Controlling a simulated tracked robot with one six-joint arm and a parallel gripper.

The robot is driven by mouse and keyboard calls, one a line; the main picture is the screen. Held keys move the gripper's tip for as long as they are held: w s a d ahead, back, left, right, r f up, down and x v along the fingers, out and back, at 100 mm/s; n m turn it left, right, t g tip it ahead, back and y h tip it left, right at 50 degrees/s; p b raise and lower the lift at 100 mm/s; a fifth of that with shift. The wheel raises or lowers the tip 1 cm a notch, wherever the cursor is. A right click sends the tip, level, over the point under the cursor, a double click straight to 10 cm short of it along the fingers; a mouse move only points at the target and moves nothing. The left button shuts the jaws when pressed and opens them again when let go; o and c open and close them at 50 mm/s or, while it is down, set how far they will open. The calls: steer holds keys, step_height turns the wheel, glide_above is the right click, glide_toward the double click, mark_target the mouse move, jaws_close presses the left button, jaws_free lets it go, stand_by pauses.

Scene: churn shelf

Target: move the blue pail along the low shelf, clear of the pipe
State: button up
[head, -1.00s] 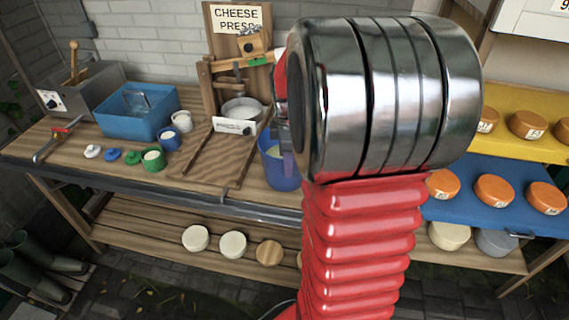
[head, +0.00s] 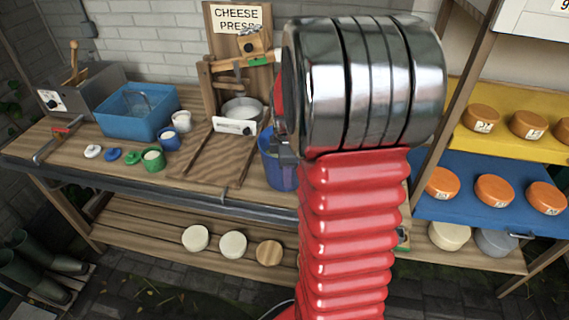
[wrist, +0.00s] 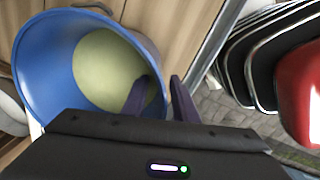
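The blue pail (head: 279,174) stands on the wooden bench top, just right of the cheese press, partly hidden by my arm. In the wrist view the pail (wrist: 48,62) is seen from above, with a pale yellowish inside. My gripper (wrist: 160,98) is at the pail's right rim, its two dark purple fingers apart. One finger is inside the pail and the other outside, with the wall between them. I see no clear grip on the wall. In the head view the fingers are mostly hidden by my arm. I cannot make out a separate pipe.
The cheese press (head: 240,85) and a ridged draining board (head: 205,155) are left of the pail. A grey rail (head: 150,198) runs along the bench's front edge. The low slatted shelf (head: 150,232) holds several round cheeses. The blue shelf (head: 460,205) is at right.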

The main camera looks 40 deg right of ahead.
steer(key=shift+c, duration=0.4)
jaws_close()
stand_by(0.8)
